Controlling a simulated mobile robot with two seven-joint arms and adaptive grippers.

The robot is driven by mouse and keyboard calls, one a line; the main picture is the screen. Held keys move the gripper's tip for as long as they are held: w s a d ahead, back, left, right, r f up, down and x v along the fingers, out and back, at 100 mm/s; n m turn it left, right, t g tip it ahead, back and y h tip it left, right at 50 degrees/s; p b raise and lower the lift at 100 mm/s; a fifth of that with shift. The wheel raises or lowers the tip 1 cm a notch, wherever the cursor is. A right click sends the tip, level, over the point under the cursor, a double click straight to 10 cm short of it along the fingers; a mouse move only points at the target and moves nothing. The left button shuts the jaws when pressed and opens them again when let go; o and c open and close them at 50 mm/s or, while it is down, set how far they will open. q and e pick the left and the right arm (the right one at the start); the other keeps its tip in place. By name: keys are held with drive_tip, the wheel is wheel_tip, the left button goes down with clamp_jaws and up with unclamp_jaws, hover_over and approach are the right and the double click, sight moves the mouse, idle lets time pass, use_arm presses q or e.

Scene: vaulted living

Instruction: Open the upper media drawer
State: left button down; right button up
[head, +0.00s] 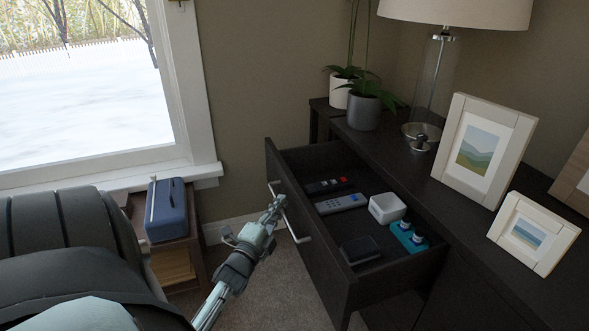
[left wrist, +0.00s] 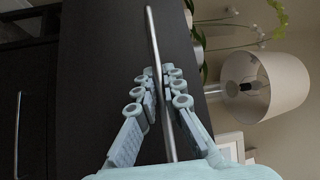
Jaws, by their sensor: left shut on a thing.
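The upper media drawer (head: 346,262) is dark wood and stands pulled out from the media cabinet (head: 478,225) in the head view. Its inside shows from above. My left gripper (head: 274,212) is at the drawer front, shut on the metal bar handle (head: 291,213). In the left wrist view the handle (left wrist: 153,45) runs between the fingers of my left gripper (left wrist: 164,85), against the dark drawer front (left wrist: 100,60). My right gripper is not in view.
The drawer holds remotes (head: 341,203), a white box (head: 387,208), a dark wallet-like item (head: 361,250) and small bottles in a teal holder (head: 408,237). Picture frames (head: 484,150), a lamp (head: 433,75) and plants (head: 365,111) stand on top. A blue radio (head: 167,209) sits left.

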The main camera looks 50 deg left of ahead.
use_arm(q)
drive_tip(key=shift+s+a, duration=0.3)
drive_tip(key=shift+s, duration=0.3)
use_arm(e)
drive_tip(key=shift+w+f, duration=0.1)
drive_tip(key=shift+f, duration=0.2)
use_arm(q)
drive_tip(key=c, duration=1.9)
unclamp_jaws()
drive_tip(key=v, duration=1.2)
